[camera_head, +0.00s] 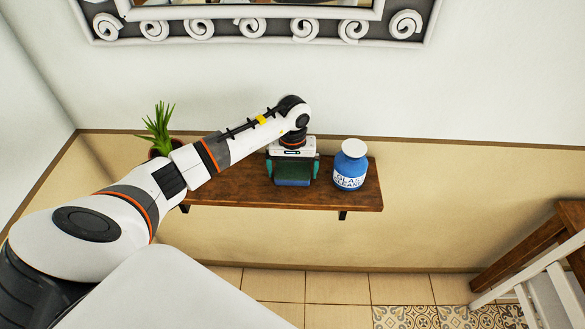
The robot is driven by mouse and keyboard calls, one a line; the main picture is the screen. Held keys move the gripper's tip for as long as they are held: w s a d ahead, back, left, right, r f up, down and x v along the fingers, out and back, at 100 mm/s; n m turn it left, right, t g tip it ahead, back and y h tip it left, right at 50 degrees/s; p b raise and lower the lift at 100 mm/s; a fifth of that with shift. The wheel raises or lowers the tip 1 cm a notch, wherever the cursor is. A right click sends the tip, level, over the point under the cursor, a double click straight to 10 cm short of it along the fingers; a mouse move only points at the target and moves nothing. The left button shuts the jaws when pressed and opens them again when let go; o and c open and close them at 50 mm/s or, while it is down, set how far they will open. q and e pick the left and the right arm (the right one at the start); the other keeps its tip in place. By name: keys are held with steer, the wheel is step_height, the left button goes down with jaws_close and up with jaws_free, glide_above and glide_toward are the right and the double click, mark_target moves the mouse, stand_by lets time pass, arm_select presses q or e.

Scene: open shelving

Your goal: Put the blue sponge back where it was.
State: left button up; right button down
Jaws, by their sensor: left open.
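The blue sponge (292,181) is a dark teal-blue block at the middle of the wooden wall shelf (228,190). It appears to rest on the shelf, near the front edge. My left gripper (292,172) reaches in from the left and points down over the sponge. Its green-tipped fingers stand open, one on each side of the sponge. I cannot tell whether they touch it. The gripper body hides the sponge's upper back part. My right gripper is out of view.
A blue bottle (350,168) with a white cap and a "glass cleaner" label stands right of the sponge. A potted plant (160,130) is at the shelf's left end, partly behind my arm. A framed mirror (270,25) hangs above. Wooden furniture (530,250) stands at the lower right.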

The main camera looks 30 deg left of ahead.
mark_target(293, 170)
arm_select(q)
step_height(293, 170, up, 12)
steer(key=b, duration=0.4)
stand_by(0.5)
